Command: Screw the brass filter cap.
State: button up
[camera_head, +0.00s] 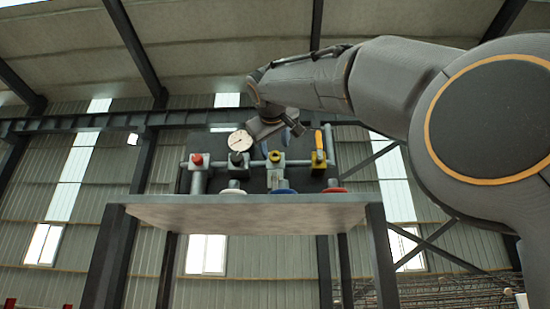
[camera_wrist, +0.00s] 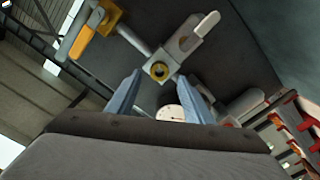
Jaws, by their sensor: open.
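The brass filter cap (camera_wrist: 160,71) shows in the wrist view as a yellow ring with a dark centre on a grey pipe fitting. In the head view the brass cap (camera_head: 274,156) sits on the pipe run in front of a dark panel. My gripper (camera_wrist: 160,78) is open and empty, its two blue fingers apart, with the cap appearing between their tips. I cannot tell the remaining distance to it.
A pressure gauge (camera_head: 240,140) and a red knob (camera_head: 197,160) are left of the cap. A yellow lever valve (camera_head: 319,150) is close on the right. White (camera_head: 233,191), blue (camera_head: 284,191) and red (camera_head: 334,190) rimmed items stand along the table's (camera_head: 250,212) front edge.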

jog(key=shift+s, duration=1.3)
